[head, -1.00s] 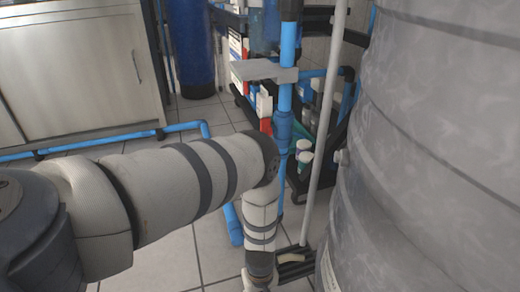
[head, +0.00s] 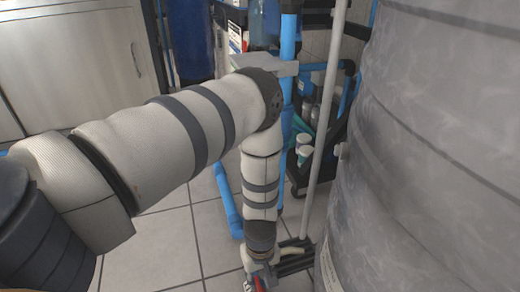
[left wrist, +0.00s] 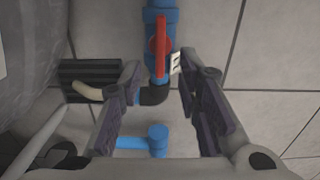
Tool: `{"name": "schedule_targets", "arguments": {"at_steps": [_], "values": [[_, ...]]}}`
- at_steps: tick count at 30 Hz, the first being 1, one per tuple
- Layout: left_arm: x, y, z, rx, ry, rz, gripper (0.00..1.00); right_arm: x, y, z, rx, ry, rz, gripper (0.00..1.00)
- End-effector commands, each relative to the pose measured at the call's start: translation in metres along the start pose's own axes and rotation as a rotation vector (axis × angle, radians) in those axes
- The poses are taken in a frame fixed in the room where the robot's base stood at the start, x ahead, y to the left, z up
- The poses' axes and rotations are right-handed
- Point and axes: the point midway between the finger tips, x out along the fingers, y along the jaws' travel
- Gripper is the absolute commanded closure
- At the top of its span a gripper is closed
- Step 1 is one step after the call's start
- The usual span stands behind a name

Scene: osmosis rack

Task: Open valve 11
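The valve has a long red handle (left wrist: 161,42) on a blue pipe fitting (left wrist: 152,14), at the top middle of the left wrist view. The handle lies roughly in line with the pipe. A small white tag (left wrist: 175,63) sits beside it, its marking too small to read surely. My left gripper (left wrist: 159,68) is open, its two dark fingers apart on either side of the pipe, with nothing held. In the head view a bit of red (head: 259,283) shows at the bottom edge by my left gripper, which is mostly cut off. My right gripper is not in view.
A large grey tank (head: 430,150) fills the right side. A thin grey upright pipe (head: 323,130) and blue pipes (head: 228,200) stand close to my left arm. A dark floor drain (left wrist: 90,75) lies left of the fingers. Tiled floor is clear at the lower left.

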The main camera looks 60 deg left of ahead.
Motion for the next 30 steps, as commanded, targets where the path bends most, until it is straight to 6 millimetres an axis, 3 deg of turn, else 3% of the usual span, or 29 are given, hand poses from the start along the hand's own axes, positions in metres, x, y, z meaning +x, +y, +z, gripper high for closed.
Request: {"name": "schedule_targets", "arguments": {"at_steps": [3, 7, 22, 23, 26, 30], "values": [[-0.026, 0.001, 0.0, 0.001, 0.0, 0.002, 0.69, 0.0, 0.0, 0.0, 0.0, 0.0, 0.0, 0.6], [-0.04, 0.0, 0.0, 0.0, 0.0, 0.0, 0.69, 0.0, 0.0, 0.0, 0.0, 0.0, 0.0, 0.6], [-0.04, -0.005, 0.002, 0.01, -0.001, -0.01, 0.69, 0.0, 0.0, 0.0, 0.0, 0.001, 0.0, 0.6], [-0.037, -0.011, 0.006, 0.025, -0.002, -0.023, 0.69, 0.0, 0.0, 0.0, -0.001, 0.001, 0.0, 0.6], [-0.021, -0.056, 0.027, 0.139, -0.015, -0.112, 0.69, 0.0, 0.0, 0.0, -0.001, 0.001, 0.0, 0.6], [-0.004, -0.156, 0.073, 0.409, -0.079, -0.283, 0.69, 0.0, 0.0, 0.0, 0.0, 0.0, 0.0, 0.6]]}}
